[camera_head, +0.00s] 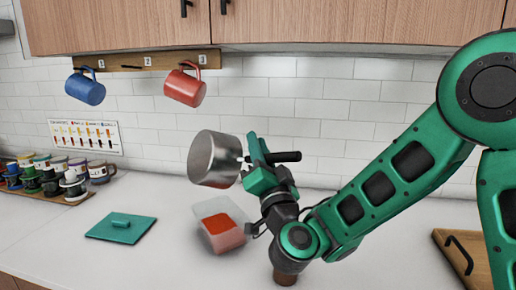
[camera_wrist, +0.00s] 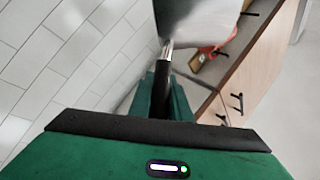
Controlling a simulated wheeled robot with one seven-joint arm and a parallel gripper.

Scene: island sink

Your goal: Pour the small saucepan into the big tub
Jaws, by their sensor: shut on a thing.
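The small saucepan (camera_head: 214,158) is a shiny metal pot with a black handle, held in the air above the counter and tilted to the left. My gripper (camera_head: 270,160) is shut on its black handle. The handle also shows between the green fingers in the wrist view (camera_wrist: 163,92), with part of the metal pot beyond it. The big tub (camera_head: 220,229) is a clear container with red contents, standing on the counter below the saucepan, slightly to its right. The saucepan's inside is hidden, and I cannot see any stream falling from it.
A teal lid (camera_head: 121,227) lies on the counter left of the tub. A blue mug (camera_head: 86,88) and a red mug (camera_head: 184,86) hang from the wall rack. Several cups and jars stand at the far left. A wooden board (camera_head: 462,255) lies at the right.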

